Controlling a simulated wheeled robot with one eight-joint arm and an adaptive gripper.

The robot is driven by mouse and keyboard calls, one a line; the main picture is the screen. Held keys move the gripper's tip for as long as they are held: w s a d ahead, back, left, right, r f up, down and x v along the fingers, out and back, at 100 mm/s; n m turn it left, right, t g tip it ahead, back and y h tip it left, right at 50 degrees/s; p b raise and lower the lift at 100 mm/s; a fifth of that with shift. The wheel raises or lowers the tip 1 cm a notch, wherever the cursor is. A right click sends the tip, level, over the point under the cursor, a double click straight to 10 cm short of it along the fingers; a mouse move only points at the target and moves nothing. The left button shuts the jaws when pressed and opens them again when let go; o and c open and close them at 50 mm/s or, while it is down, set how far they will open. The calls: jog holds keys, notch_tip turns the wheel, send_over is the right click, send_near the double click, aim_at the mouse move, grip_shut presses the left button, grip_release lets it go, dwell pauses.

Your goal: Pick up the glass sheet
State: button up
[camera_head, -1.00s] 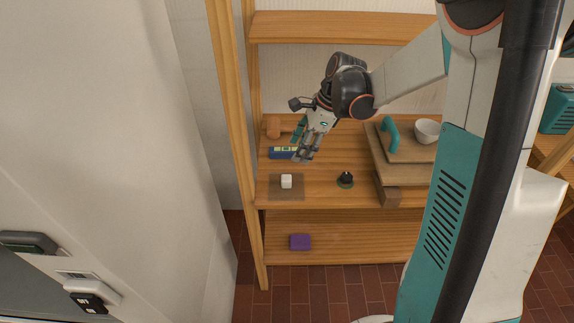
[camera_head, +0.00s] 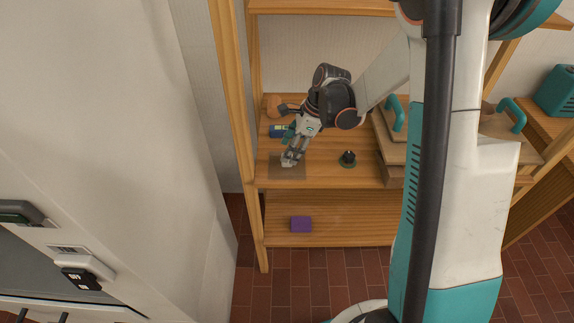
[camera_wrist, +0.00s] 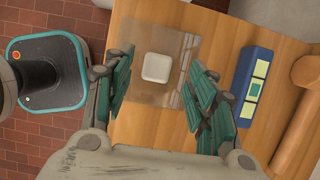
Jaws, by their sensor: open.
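The glass sheet (camera_head: 272,172) is a thin, see-through, brownish square lying flat on the wooden shelf, near its front left edge. It also shows in the wrist view (camera_wrist: 145,40). A small white block (camera_wrist: 157,68) with rounded corners sits on it; in the head view my gripper mostly covers the block. My gripper (camera_head: 289,162) points down at the sheet from above and behind. In the wrist view my gripper (camera_wrist: 157,88) has its teal-padded fingers spread apart, one on each side of the white block, with nothing held between them. Whether the fingertips touch the sheet I cannot tell.
A blue box with pale squares (camera_wrist: 254,87) and an orange-brown wooden object (camera_wrist: 300,115) lie right of the gripper in the wrist view. A purple block (camera_head: 301,224) is on the lower shelf.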

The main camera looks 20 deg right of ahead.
jog(key=b+x, duration=0.1)
jog(key=x, duration=0.2)
jog(key=shift+s+a+f, duration=0.1)
jog(key=shift+f, duration=0.3)
jog(key=shift+r, duration=0.1)
grip_shut()
jog(key=shift+r, duration=0.1)
